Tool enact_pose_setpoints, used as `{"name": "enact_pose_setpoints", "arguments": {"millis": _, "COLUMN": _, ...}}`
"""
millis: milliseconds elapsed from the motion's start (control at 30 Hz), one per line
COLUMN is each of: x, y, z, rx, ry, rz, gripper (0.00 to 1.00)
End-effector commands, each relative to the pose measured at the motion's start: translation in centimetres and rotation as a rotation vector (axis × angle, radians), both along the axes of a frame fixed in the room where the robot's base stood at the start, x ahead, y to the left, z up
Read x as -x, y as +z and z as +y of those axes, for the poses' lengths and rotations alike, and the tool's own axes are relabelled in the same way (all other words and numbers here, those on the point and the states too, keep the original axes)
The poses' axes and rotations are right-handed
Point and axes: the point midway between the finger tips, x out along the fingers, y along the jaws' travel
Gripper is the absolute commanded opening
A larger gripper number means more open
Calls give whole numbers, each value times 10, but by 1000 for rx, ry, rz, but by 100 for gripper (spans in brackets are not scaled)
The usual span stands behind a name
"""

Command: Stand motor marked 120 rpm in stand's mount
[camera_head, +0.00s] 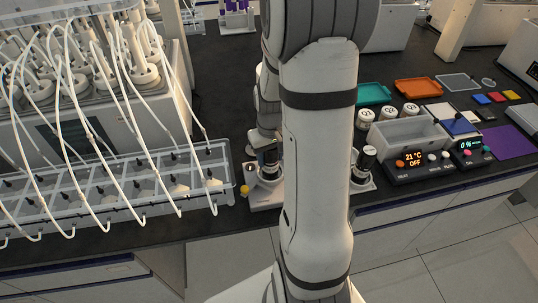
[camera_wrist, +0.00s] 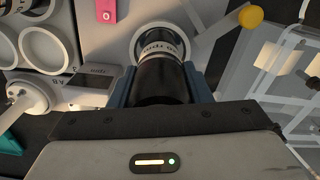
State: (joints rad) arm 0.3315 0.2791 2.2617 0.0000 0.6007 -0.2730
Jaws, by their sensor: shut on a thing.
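My gripper (camera_wrist: 160,95) is shut on a black cylindrical motor (camera_wrist: 162,75) in the wrist view. A pale band on the motor carries upside-down print with "rpm"; I cannot read the number surely. The motor's far end is at a pale round mount (camera_wrist: 138,50) on the light stand (camera_wrist: 110,25); I cannot tell whether it is seated in it. In the head view the stand (camera_head: 262,198) is at the bench's front edge, partly hidden by my arm. My gripper (camera_head: 268,158) is just above its left part. Another dark motor with a pale top (camera_head: 367,158) stands at the stand's right part.
A yellow knob (camera_head: 244,190) sticks out at the stand's left. Close by on the left is a clear compartmented trough (camera_head: 225,160) with white tubes. On the right are white-lidded jars (camera_head: 387,114), a grey tub (camera_head: 408,138) and control boxes (camera_head: 412,170).

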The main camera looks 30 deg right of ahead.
Motion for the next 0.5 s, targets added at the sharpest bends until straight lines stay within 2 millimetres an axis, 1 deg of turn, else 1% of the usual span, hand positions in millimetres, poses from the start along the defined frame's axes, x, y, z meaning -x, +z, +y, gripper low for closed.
{"name": "enact_pose_setpoints", "arguments": {"millis": 133, "x": 0, "y": 0, "z": 0, "rx": 0, "ry": 0, "rz": -1, "gripper": 8}}
{"name": "enact_pose_setpoints", "arguments": {"millis": 233, "x": 0, "y": -3, "z": 0, "rx": 0, "ry": 1, "rz": -1, "gripper": 8}}
{"name": "enact_pose_setpoints", "arguments": {"millis": 267, "x": 0, "y": -3, "z": 0, "rx": 0, "ry": 1, "rz": 0, "gripper": 45}}
{"name": "enact_pose_setpoints", "arguments": {"millis": 500, "x": 0, "y": -2, "z": 0, "rx": 0, "ry": 1, "rz": 0, "gripper": 65}}
